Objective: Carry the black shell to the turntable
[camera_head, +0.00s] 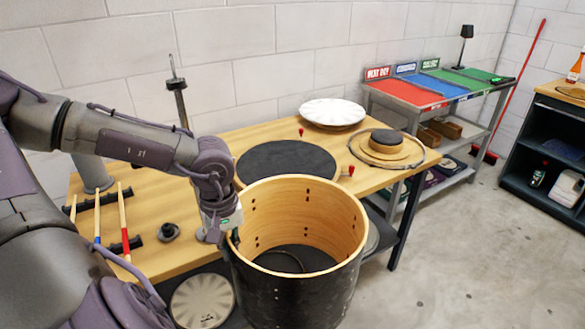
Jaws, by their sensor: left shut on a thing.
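The black shell (290,298) is an open drum cylinder with a pale wood inside, in the front middle of the head view. It is upright and hides part of the bench's front edge. My left gripper (234,232) is shut on the left side of its rim. The turntable (286,160) is a round dark disc on the wooden bench, just behind the shell; the shell's rim overlaps its near edge in the picture. My right gripper is not in view.
On the bench (160,245), a white drumhead (332,113) lies at the back and a stacked wooden disc with a hoop (386,148) at the right. Sticks on a rack (122,215) lie left. A shelf with coloured mats (440,90) stands right. Floor is clear at front right.

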